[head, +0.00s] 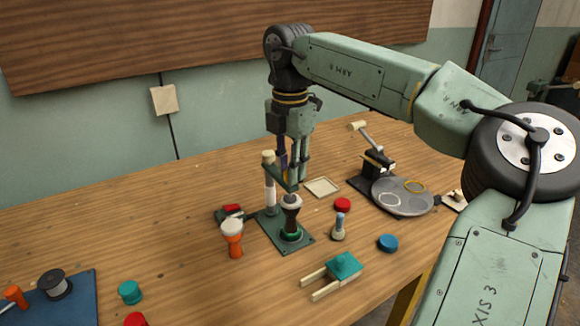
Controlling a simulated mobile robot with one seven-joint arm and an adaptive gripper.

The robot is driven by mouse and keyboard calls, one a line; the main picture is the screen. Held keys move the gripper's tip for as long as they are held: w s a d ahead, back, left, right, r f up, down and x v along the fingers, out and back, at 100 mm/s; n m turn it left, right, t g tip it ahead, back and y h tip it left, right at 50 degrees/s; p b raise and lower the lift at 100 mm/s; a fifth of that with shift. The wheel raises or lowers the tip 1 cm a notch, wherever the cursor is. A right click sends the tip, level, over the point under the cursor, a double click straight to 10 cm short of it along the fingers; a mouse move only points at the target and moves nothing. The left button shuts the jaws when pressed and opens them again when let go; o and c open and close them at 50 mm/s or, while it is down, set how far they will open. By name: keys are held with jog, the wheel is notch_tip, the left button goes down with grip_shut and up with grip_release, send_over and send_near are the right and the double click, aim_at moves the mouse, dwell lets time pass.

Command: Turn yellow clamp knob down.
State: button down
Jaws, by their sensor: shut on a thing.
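A clamp stand (270,196) with a pale post rises from a green base plate (268,226) in the middle of the table. Its green top arm reaches over a dark goblet drum (291,218) with a pale head, which stands upright on the plate. My gripper (292,180) points straight down at this arm, above the drum. Its fingers are shut around the yellow clamp knob (287,176), of which only a small yellow part shows. The fingers hide most of the knob and its screw.
An orange goblet drum (233,240) stands left of the plate, and a small pale-blue-topped one (338,228) right. A grey turntable (402,197) with rings is farther right. A green clamp with pale bars (343,266) lies in front.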

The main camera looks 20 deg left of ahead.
dwell(0.4)
jog(key=c, duration=1.4)
grip_release()
jog(key=shift+o, duration=0.2)
jog(key=shift+r, duration=0.1)
notch_tip(320, 180, up, 12)
